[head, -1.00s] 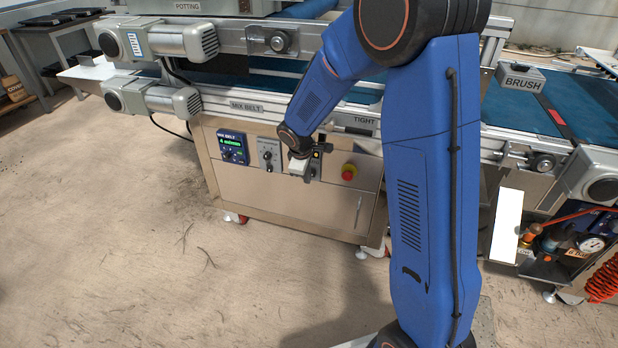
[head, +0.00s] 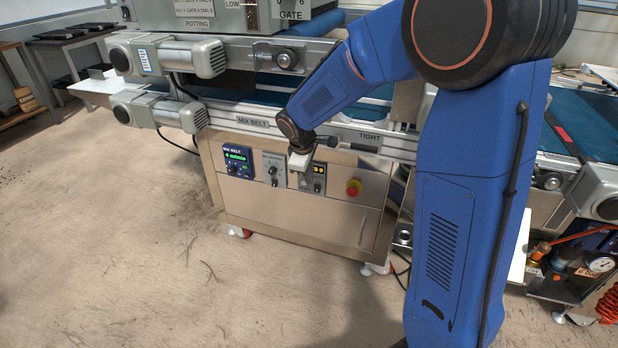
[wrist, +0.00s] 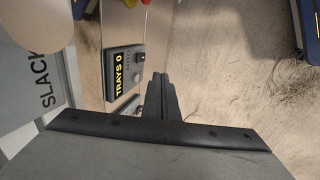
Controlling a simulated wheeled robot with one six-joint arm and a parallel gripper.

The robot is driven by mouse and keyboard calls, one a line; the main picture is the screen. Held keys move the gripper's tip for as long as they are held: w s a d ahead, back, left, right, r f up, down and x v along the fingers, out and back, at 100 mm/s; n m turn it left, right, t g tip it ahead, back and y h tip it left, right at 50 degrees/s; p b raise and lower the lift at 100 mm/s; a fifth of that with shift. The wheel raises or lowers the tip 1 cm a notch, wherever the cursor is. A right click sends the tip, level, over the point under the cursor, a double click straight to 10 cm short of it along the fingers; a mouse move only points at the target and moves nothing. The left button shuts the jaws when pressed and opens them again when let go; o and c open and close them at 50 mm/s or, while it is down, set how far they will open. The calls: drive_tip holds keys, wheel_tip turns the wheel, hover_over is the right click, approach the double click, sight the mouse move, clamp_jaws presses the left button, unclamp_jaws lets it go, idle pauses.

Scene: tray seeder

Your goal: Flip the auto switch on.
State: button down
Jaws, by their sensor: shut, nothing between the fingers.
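The tray counter panel (wrist: 122,80) shows in the wrist view, turned sideways, with a yellow "TRAYS 0" display. Beside the display is a small switch (wrist: 139,57) with small lettering that looks like AUTO; its position is too small to tell. My gripper (wrist: 160,79) is shut and empty, its fingertips apart from the switch in the picture. In the head view my gripper (head: 299,164) is in front of the upper part of the counter panel (head: 319,186) and partly hides it.
Left of the counter panel are a knob panel (head: 273,170) and the mix belt panel (head: 237,161) with a green display. A red emergency button (head: 354,187) sits to its right. The conveyor rail (head: 340,140) runs above. The floor in front is clear.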

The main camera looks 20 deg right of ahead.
sight(315, 189)
drive_tip(key=shift+s+a+f, duration=0.1)
drive_tip(key=shift+s+f, duration=0.1)
drive_tip(key=shift+f, duration=0.4)
drive_tip(key=x, duration=0.3)
drive_tip(key=w+x, duration=0.1)
drive_tip(key=x, duration=0.3)
drive_tip(key=d+x, duration=0.1)
drive_tip(key=x, duration=0.3)
drive_tip(key=shift+w+d+r, duration=0.1)
drive_tip(key=shift+w+r, duration=0.15)
drive_tip(key=shift+w, duration=0.2)
drive_tip(key=shift+w+d, duration=0.35)
drive_tip(key=shift+w, duration=0.2)
